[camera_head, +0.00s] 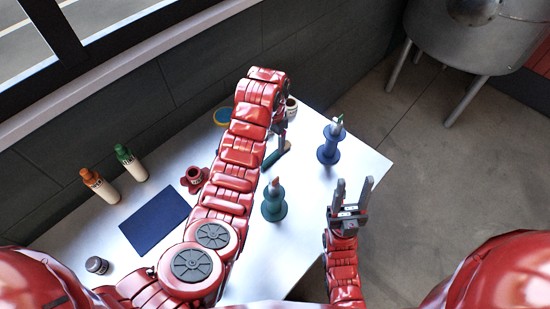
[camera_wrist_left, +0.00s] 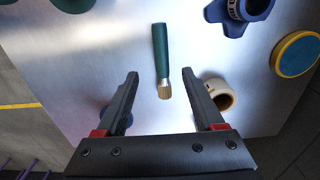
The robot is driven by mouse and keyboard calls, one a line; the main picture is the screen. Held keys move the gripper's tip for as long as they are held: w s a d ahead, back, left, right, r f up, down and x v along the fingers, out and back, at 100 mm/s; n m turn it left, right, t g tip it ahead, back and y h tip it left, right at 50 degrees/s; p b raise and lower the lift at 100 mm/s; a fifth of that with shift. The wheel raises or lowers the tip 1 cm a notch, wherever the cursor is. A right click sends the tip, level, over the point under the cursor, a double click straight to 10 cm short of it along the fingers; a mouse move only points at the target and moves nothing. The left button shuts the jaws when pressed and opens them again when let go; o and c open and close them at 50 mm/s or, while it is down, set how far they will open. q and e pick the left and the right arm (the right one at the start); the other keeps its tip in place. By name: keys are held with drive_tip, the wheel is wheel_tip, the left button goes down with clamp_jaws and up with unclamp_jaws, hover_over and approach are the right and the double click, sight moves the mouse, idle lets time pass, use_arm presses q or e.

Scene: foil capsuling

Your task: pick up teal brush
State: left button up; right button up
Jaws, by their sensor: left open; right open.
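The teal brush (camera_wrist_left: 160,48) lies flat on the table, its handle toward the top of the left wrist view and its pale bristles toward my gripper. In the head view the brush (camera_head: 276,156) is partly hidden by my left arm. My left gripper (camera_wrist_left: 160,77) is open, with its fingers to either side of the bristle end. Nothing is held between them. In the head view my left gripper (camera_head: 281,135) reaches down near the brush. My right gripper (camera_head: 353,187) is open and empty, near the table's right edge.
A cream jar (camera_wrist_left: 217,94) stands close to one left finger. A blue stand (camera_head: 329,145) and teal stand (camera_head: 273,205) are nearby. Orange-topped (camera_head: 100,186) and green-topped (camera_head: 130,163) bottles, a red pot (camera_head: 195,180) and a blue mat (camera_head: 155,220) are at left.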

sight(271, 157)
use_arm(q)
wheel_tip(271, 157, down, 2)
drive_tip(key=shift+f+b, duration=0.2)
drive_tip(key=shift+b, duration=0.4)
drive_tip(key=f+p, duration=0.3)
drive_tip(key=shift+s+a, duration=0.2)
drive_tip(key=shift+a, duration=0.1)
drive_tip(key=shift+f, duration=0.75)
drive_tip(key=shift+w+f, duration=0.1)
drive_tip(key=shift+f, duration=0.15)
clamp_jaws()
